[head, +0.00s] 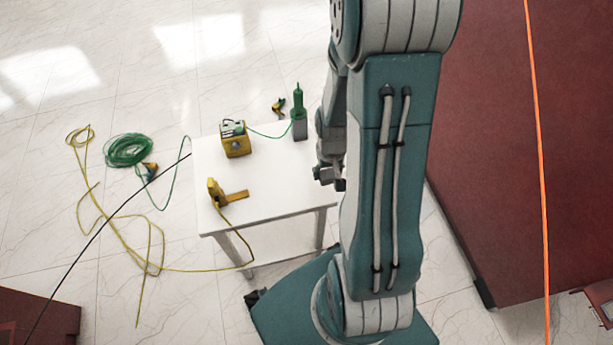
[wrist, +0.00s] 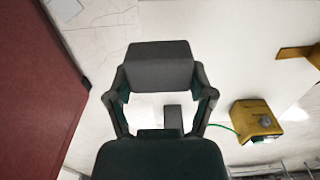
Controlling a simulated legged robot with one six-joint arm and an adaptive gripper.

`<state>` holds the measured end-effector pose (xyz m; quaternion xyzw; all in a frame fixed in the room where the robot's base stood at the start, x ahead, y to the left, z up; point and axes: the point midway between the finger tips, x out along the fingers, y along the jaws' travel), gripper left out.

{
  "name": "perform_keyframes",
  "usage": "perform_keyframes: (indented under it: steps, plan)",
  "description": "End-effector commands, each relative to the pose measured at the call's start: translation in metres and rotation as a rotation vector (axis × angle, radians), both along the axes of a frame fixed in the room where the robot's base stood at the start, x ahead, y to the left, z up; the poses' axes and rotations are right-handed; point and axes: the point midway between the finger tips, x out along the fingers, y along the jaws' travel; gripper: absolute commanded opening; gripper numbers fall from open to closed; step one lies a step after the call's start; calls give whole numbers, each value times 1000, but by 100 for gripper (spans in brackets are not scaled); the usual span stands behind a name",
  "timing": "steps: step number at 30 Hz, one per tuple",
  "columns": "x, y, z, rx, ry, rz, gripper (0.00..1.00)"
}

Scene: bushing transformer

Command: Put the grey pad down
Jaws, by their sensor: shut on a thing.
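My gripper (wrist: 160,88) is shut on the grey pad (wrist: 160,65), a dark grey block between its fingertips in the wrist view. In the head view my gripper (head: 329,177) is at the right edge of the white table (head: 270,195), partly hidden behind my arm. The pad is too small there to tell clearly from the fingers. In the wrist view the pale table top shows between the fingers, below the pad. I cannot tell the pad's height above it.
On the table stand a yellow box (head: 235,145), a green bottle-like tool (head: 298,103) on a grey block (head: 300,128), and a yellow clamp (head: 215,190). The front-middle of the table is clear. Cables (head: 128,150) lie left. A large red cabinet (head: 510,130) stands right.

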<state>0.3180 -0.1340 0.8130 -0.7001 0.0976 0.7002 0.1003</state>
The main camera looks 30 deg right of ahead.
Motion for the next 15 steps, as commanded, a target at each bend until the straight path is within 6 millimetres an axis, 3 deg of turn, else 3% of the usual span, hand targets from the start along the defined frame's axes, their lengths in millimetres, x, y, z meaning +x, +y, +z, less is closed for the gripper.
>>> perform_keyframes:
  steps: [3,10,15]
  plan:
    - [25,10,-13,1,3,4,12]
    - [50,18,-49,1,4,2,12]
    - [62,22,-62,1,2,1,12]
